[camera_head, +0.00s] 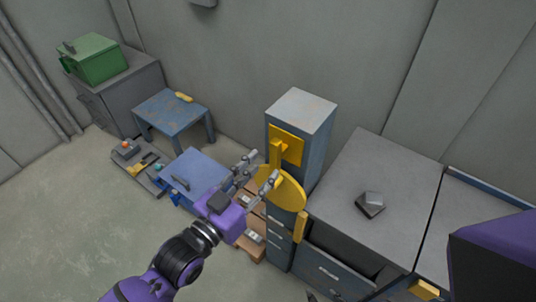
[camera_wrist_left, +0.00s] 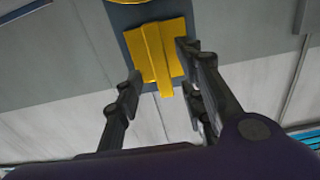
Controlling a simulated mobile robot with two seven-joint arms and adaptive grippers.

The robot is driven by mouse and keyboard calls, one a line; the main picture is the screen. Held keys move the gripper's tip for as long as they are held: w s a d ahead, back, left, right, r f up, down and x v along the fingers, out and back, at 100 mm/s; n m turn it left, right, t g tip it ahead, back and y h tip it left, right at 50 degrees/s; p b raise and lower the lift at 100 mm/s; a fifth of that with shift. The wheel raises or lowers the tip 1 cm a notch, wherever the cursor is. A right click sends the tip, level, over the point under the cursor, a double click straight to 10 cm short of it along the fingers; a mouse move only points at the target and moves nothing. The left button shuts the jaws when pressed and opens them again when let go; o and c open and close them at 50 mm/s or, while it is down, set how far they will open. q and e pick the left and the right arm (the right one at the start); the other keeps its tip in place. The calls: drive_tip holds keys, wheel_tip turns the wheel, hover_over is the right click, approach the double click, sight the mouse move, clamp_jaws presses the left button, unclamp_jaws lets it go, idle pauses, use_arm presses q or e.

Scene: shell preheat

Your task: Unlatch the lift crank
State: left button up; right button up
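The lift crank shows as a yellow disc (camera_head: 283,188) with a yellow handle (camera_head: 301,227) at its lower right, on the front of a blue-grey post (camera_head: 303,110). Above the disc is a yellow plate with an upright yellow bar (camera_head: 277,155), which looks like the latch; the bar also shows in the left wrist view (camera_wrist_left: 157,58). My left gripper (camera_head: 262,170) is open in front of the post. In the left wrist view, its spread fingers (camera_wrist_left: 158,80) lie on either side of the bar; I cannot tell whether they touch anything. My right gripper is not in view.
A grey cabinet (camera_head: 375,180) with an open drawer stands right of the post, a small dark object (camera_head: 370,204) on top. Blue tables (camera_head: 172,112) and a green box (camera_head: 92,58) on a grey cabinet are at left.

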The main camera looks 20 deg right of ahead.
use_arm(q)
drive_tip(key=v, duration=0.5)
drive_tip(key=shift+s+a, duration=0.25)
drive_tip(key=shift+a, duration=0.05)
drive_tip(key=shift+f, duration=0.1)
drive_tip(key=a+f+n+t+y+p, duration=0.1)
drive_tip(key=a+f+n+y, duration=0.55)
drive_tip(key=a+f, duration=0.7)
drive_tip(key=s+a+f+n+g+y, duration=0.1)
drive_tip(key=s+a+f+y, duration=0.1)
drive_tip(key=s, duration=0.4)
drive_tip(key=s+a+f+n+g+y+p, duration=0.1)
drive_tip(key=s+a+f+y, duration=0.2)
drive_tip(key=s+a+f, duration=0.2)
drive_tip(key=s+a+f+n+g+y+p, duration=0.1)
drive_tip(key=s+a+f, duration=0.3)
drive_tip(key=s, duration=0.5)
wheel_tip(320, 180, down, 2)
drive_tip(key=shift+a+f+n+y, duration=0.15)
drive_tip(key=shift+n+y, duration=0.2)
drive_tip(key=shift+y, duration=0.3)
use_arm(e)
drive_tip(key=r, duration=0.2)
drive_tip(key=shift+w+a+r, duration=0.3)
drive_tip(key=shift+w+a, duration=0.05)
